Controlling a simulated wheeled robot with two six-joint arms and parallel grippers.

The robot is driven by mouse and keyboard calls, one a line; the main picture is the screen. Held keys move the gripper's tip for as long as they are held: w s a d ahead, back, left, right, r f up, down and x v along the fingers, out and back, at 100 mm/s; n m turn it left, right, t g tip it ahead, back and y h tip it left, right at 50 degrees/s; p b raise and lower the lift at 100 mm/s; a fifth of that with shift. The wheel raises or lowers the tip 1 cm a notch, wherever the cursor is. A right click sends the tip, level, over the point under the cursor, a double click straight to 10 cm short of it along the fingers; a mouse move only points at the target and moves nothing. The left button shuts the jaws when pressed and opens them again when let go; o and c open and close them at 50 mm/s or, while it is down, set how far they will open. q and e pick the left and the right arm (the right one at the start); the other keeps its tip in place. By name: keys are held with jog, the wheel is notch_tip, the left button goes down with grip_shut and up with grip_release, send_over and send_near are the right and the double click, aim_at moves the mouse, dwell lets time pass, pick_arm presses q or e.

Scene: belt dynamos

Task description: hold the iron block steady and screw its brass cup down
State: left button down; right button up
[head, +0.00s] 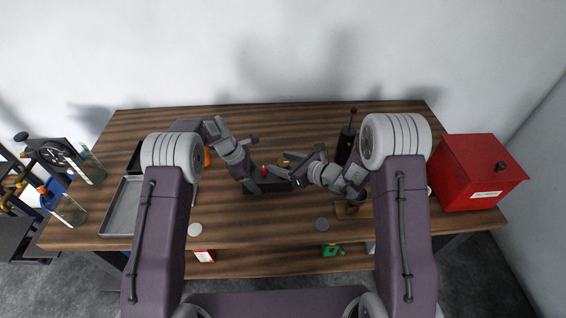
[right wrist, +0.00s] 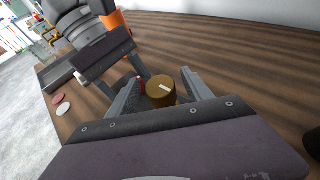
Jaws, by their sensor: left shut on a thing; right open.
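The dark iron block (head: 268,186) sits on the wooden table between my two grippers in the head view, partly covered by them. A red knob (head: 263,170) stands on it and also shows in the right wrist view (right wrist: 141,85). The brass cup (head: 283,163) is at the block's far right. In the right wrist view the round brass cup (right wrist: 161,97) has a white mark on top. My left gripper (head: 253,186) is shut on the block from the left. My right gripper (head: 289,174) is open, its fingers on either side of the cup, seemingly apart from it.
A grey tray (head: 122,208) lies at the left and a red box (head: 478,172) at the right. A black cylinder (head: 345,145) stands behind my right arm. An orange cup (right wrist: 116,20) stands beyond my left gripper.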

grip_shut()
jog(key=shift+a+m+t+h, duration=0.1)
jog(key=shift+m+t+h, duration=0.2)
jog(key=shift+m+t, duration=0.1)
jog(key=shift+m+t+h, duration=0.7)
jog(key=shift+m+h, duration=0.4)
grip_release()
jog(key=v, duration=0.7)
jog(key=shift+s+d, duration=0.25)
